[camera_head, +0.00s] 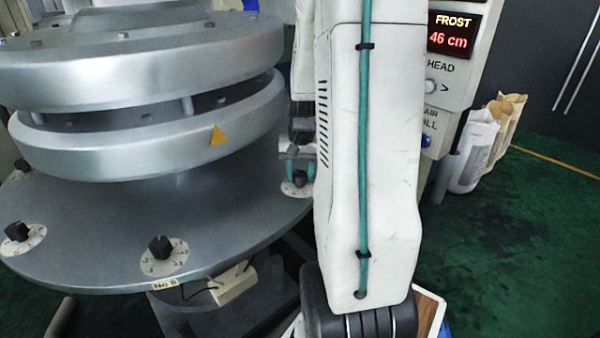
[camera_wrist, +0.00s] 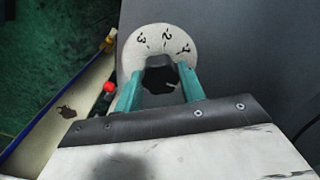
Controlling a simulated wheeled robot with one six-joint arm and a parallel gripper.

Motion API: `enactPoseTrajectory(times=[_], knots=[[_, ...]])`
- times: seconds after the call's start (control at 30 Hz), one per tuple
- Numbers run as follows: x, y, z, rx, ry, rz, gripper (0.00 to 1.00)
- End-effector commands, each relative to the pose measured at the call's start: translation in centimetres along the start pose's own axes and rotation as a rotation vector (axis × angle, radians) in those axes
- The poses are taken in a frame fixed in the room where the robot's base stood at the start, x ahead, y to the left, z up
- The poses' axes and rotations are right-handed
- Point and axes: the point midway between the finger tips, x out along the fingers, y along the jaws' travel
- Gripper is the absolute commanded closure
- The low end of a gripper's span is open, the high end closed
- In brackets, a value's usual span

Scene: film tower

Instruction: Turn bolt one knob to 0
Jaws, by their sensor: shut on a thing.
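In the wrist view my gripper (camera_wrist: 160,74) has its two teal fingers on either side of a black knob (camera_wrist: 160,80) and is shut on it. The knob sits on a round pale dial (camera_wrist: 148,40), where the marks 3, 2 and 1 show along the far edge. The rest of the dial is hidden behind the knob and fingers, and I cannot read the pointer. In the head view my gripper (camera_head: 300,166) is small, at the right rim of the grey round plate, over the same knob (camera_head: 299,179). No bolt number shows beside it.
Two more black knobs on dials stand on the plate's rim, at the front (camera_head: 160,246) and far left (camera_head: 17,232). A display panel (camera_head: 455,35) reads FROST 46 cm. Paper sacks (camera_head: 475,150) stand behind. A red ball (camera_wrist: 109,87) shows left of the fingers.

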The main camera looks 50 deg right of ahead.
Motion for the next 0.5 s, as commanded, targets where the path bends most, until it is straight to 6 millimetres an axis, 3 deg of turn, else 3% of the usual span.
enactPoseTrajectory(times=[0.5], knots=[[-0.10, -0.02, -0.10, -0.123, -0.002, 0.000, 0.83]])
